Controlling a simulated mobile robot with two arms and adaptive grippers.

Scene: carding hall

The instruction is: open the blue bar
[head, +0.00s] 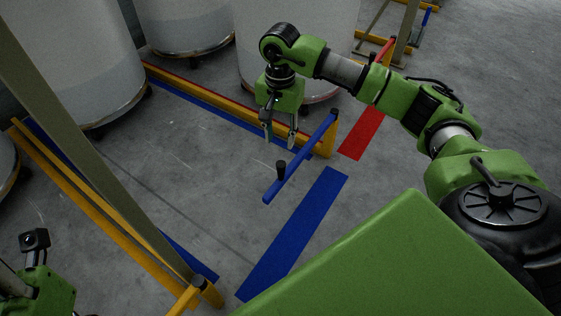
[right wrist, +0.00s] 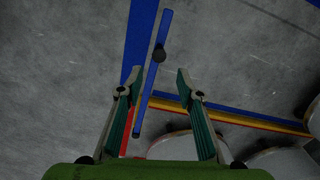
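The blue bar (head: 298,161) reaches out from the end of a yellow rail at its far right end, and its near left end is free. It runs roughly parallel to a blue floor stripe. A black upright knob (head: 281,171) stands on it near the free end. My right gripper (head: 280,137) points down, open and empty, beyond the bar on the rail side. In the right wrist view the bar (right wrist: 151,84) passes between the open fingers (right wrist: 157,77) in the picture, with the knob (right wrist: 159,53) ahead of the fingertips; no contact shows. My left gripper's fingers are not visible.
The yellow rail (head: 240,118) runs at the back before large white drums (head: 183,25). Another yellow rail (head: 105,220) and a post (head: 205,290) stand left. A blue stripe (head: 295,235) and a red patch (head: 361,136) mark the floor. The grey floor between the rails is clear.

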